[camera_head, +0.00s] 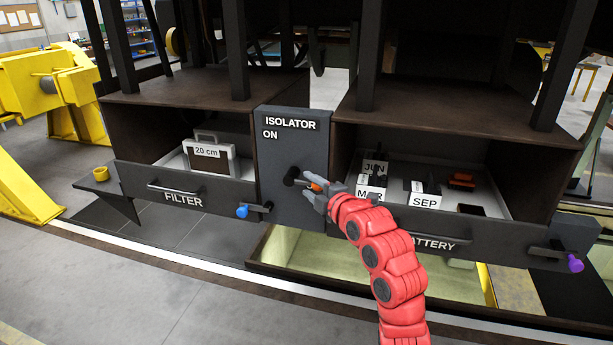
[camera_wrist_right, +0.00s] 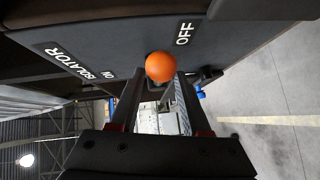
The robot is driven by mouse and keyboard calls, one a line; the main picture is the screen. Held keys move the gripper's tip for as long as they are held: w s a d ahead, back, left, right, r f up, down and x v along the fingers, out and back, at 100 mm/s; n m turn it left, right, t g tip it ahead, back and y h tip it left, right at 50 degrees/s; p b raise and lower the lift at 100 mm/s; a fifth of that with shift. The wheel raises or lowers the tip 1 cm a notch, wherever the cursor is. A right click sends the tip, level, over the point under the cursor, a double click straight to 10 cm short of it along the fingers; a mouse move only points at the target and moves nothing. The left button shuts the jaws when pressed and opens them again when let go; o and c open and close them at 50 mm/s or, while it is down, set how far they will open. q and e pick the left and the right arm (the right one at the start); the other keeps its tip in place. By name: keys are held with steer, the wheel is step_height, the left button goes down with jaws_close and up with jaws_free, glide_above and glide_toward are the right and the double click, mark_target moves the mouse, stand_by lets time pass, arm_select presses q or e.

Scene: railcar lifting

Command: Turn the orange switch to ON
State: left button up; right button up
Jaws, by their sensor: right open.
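The orange switch knob (camera_head: 314,184) is on a short black lever on the dark ISOLATOR panel (camera_head: 283,145). The lever points right from its pivot and slightly down. The word ON is at the panel's upper left; OFF is legible in the right wrist view and is not visible in the head view. My right gripper (camera_head: 318,192) is at the knob, with its fingers open. In the right wrist view the round orange knob (camera_wrist_right: 160,67) shows between the tips of my open right gripper (camera_wrist_right: 160,80). I cannot tell whether a finger touches it. My left gripper is out of view.
A FILTER drawer (camera_head: 225,195) stands open on the left, with a blue-tipped latch (camera_head: 242,211). A BATTERY drawer (camera_head: 480,242) stands open on the right, holding labelled blocks, close to my right arm. A purple-tipped latch (camera_head: 575,263) is at its right end.

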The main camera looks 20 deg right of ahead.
steer(key=shift+x, duration=1.2)
jaws_close()
steer(key=shift+d, duration=0.1)
stand_by(0.5)
